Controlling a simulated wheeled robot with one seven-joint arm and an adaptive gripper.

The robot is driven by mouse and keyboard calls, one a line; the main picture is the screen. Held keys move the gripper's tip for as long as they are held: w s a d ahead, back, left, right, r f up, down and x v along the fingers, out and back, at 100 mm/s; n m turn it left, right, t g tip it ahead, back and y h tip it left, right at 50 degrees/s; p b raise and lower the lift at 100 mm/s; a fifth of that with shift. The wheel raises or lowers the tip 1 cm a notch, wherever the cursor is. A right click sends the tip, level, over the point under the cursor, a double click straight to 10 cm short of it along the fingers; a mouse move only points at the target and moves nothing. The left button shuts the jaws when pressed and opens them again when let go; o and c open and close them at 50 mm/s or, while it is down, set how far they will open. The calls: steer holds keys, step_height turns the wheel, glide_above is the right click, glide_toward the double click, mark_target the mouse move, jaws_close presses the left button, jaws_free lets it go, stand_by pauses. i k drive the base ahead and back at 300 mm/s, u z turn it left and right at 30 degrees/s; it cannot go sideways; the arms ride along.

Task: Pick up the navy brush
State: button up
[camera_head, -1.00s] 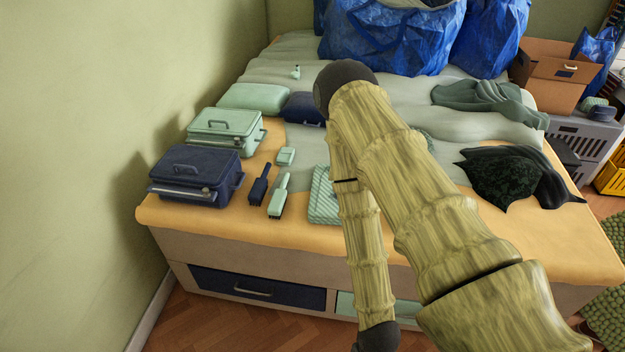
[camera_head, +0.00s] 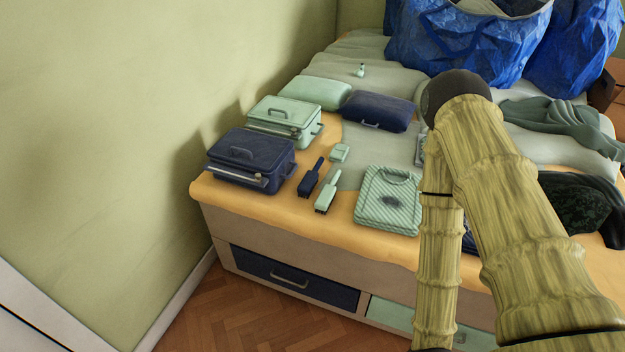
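The navy brush (camera_head: 311,178) lies on the orange-covered front part of the bed, with its handle toward the back. A mint green brush (camera_head: 327,193) lies just to its right, close beside it. The navy case (camera_head: 250,159) stands to its left. My arm crosses the right side of the view, well right of the navy brush. My gripper is not visible; the arm's lower end runs out at the bottom edge.
A mint case (camera_head: 284,121), a mint pouch (camera_head: 316,92) and a navy pouch (camera_head: 378,110) lie behind. A small mint box (camera_head: 340,152) sits behind the brushes. A striped folded cloth (camera_head: 389,200) lies right of them. Wooden floor (camera_head: 240,315) is clear in front of the drawers.

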mark_target(306, 186)
steer(key=z, duration=3.15)
steer(key=k, duration=2.1)
steer(key=u, duration=2.35)
steer(key=i, duration=1)
